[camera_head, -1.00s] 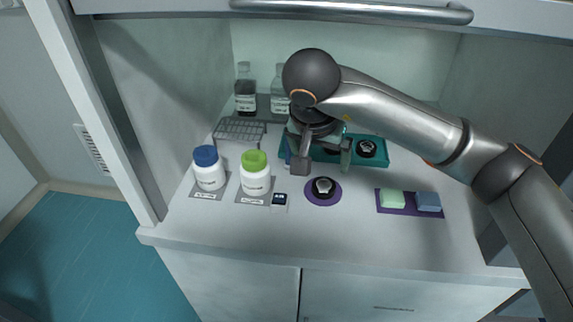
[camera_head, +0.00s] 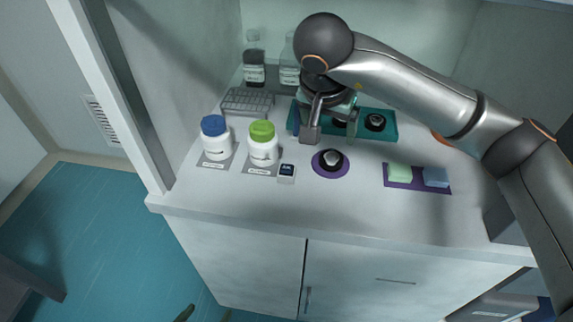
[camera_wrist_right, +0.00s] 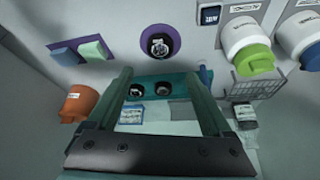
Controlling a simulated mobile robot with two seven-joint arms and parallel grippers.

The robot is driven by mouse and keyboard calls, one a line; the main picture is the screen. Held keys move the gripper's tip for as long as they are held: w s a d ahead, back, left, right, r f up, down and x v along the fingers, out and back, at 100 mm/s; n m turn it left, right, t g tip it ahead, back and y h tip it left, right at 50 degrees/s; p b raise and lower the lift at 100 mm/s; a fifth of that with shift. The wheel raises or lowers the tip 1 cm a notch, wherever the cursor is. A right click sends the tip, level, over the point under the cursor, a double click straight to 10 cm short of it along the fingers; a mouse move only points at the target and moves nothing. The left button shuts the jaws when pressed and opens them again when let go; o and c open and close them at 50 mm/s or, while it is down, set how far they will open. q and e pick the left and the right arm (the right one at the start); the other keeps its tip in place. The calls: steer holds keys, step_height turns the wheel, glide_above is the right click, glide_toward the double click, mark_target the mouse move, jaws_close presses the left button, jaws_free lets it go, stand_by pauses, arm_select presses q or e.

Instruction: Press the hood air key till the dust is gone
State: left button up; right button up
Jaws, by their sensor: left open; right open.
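A small white block with a dark, lettered face (camera_head: 287,172) stands in front of the green-capped jar; it also shows in the right wrist view (camera_wrist_right: 209,14). I cannot tell whether it is the air key. A black round piece with a pale top (camera_head: 332,160) sits on a round purple mat (camera_head: 318,170). I make out no dust for certain. My right gripper (camera_head: 331,130) is open and empty, pointing down just behind the mat, at the front of the teal tray (camera_head: 390,130). Only a dark green tip of my left gripper (camera_head: 185,313) shows at the bottom edge.
Blue-capped (camera_head: 215,140) and green-capped (camera_head: 263,145) jars stand left, before a wire rack (camera_head: 247,101) and bottles (camera_head: 254,70). A purple mat with green and blue blocks (camera_head: 418,178) lies right. An orange jar (camera_wrist_right: 76,104) shows in the wrist view. The front counter strip is clear.

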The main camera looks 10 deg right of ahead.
jaws_close()
stand_by(0.5)
stand_by(0.9)
